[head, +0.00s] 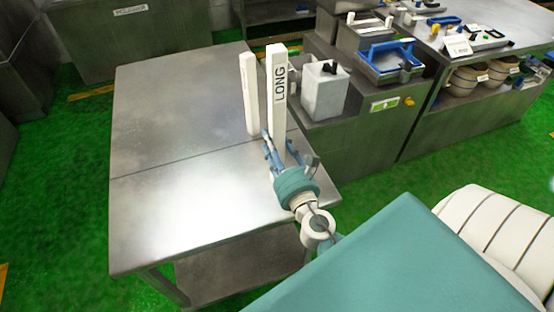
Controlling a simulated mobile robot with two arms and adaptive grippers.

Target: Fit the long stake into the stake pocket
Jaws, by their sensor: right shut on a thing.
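The long stake (278,95) is a white upright post with "LONG" written in black on its side. My right gripper (284,153) is shut on its lower part, over the metal table (170,200). The stake's foot is hidden by the gripper, so I cannot tell whether it touches the tabletop. A second white post (249,92), with no label showing, stands upright just to the left of the long stake and behind it. I cannot make out a stake pocket in this view. My left gripper is out of view.
A white container (323,90) with a black knob stands on a lower metal cabinet to the right. Behind it is a blue-handled metal box (384,58). A bench with trays and round tubs (465,78) is at the far right. The table's left half is clear.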

